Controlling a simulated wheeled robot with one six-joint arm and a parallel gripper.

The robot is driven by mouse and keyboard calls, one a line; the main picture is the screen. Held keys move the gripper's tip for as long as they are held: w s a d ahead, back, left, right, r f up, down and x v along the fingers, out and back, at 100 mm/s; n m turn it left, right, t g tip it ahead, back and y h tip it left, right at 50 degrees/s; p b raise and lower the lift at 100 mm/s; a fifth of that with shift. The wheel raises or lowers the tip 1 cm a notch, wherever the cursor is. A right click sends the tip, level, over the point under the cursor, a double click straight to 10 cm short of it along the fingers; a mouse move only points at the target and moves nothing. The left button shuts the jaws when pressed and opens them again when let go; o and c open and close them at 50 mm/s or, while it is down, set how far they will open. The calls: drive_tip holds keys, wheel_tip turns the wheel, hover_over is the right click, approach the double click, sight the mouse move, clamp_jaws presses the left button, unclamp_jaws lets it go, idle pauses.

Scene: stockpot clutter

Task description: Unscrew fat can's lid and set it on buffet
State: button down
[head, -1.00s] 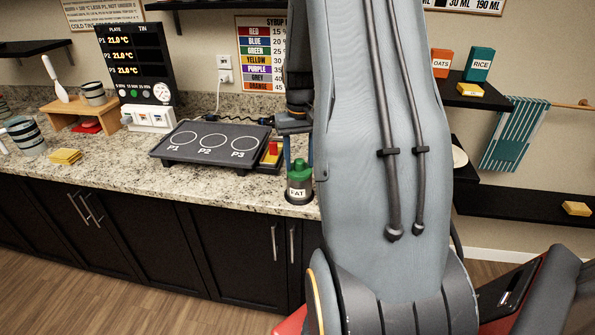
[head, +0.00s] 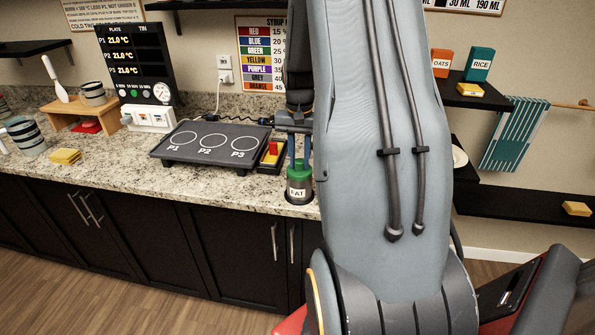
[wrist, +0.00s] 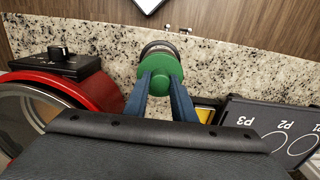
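The fat can (head: 299,193) stands upright on the granite buffet (head: 130,165) near its front edge, with a dark base and a white FAT label. Its green lid (head: 299,169) is on top. My gripper (head: 299,160) points down over the can, one blue finger on each side of the lid's raised top. In the wrist view, the fingertips (wrist: 161,76) press close on the green lid (wrist: 162,64), with no clear gap seen. The can's body (wrist: 158,46) is mostly hidden under the lid there.
A large red-rimmed round thing (wrist: 82,88) is at the wrist view's left. Buffet left of the can, before the hot plate, is clear.

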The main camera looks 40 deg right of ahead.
sight(299, 160)
drive_tip(key=n, duration=0.4)
drive_tip(key=shift+n, duration=0.4)
drive_tip(key=n, duration=0.3)
drive_tip(key=shift+r, duration=1.3)
drive_tip(key=shift+r, duration=2.4)
